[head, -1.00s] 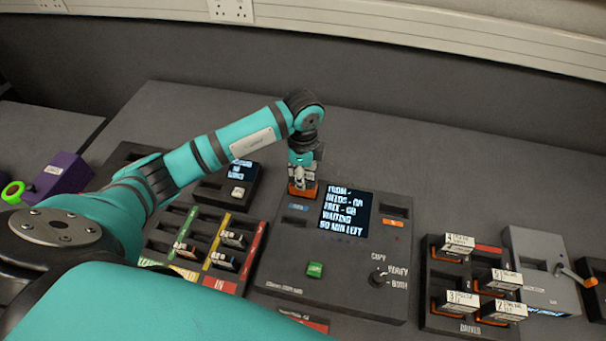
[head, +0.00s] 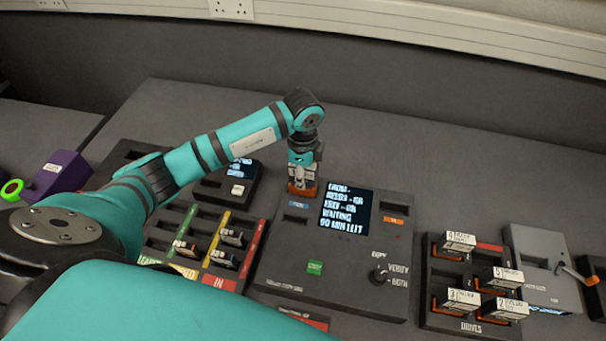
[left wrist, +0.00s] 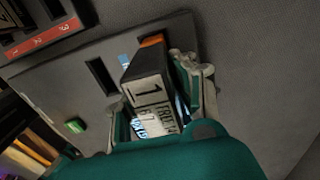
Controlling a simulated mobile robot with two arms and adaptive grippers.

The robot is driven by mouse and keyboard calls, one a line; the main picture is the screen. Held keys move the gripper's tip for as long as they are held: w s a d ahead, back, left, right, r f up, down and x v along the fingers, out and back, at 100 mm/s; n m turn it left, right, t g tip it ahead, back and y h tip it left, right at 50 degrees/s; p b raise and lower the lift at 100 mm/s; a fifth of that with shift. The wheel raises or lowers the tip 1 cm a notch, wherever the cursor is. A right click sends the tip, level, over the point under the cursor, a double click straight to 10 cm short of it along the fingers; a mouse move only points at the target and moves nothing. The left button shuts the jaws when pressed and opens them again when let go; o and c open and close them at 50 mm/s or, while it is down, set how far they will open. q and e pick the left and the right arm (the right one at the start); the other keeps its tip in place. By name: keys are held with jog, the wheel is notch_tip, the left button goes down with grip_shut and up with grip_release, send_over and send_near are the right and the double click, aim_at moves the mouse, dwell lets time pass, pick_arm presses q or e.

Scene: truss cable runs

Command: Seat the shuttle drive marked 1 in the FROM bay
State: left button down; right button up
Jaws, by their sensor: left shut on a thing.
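My left gripper (head: 302,180) is shut on the shuttle drive, a dark block with an orange end. The black "1" on the drive's white label (left wrist: 152,93) reads clearly in the left wrist view, between the gripper fingers (left wrist: 160,100). The drive is over the far left part of the dark console. The FROM bay is an empty dark slot (head: 296,218) below a small blue label (head: 298,205), left of the screen. The slot also shows in the left wrist view (left wrist: 101,76), beside the drive and apart from it. My right gripper is out of view.
The console screen (head: 346,211) reads WAITING and 90 MIN LEFT. An orange label (head: 393,220) marks a second slot to its right. A rack (head: 440,321) at right holds several labelled drives. A tray (head: 255,270) at left holds small cartridges. Bare desk lies behind the console.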

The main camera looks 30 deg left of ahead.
pick_arm(q)
jog(key=shift+f+b, duration=0.7)
jog(key=shift+f, duration=0.5)
dwell(0.7)
dwell(0.4)
jog(key=c, duration=0.7)
grip_release()
jog(key=shift+o, duration=0.2)
jog(key=shift+r+p, duration=3.1)
jog(key=shift+r, duration=0.75)
jog(key=shift+s+f, duration=0.1)
jog(key=shift+f, duration=0.05)
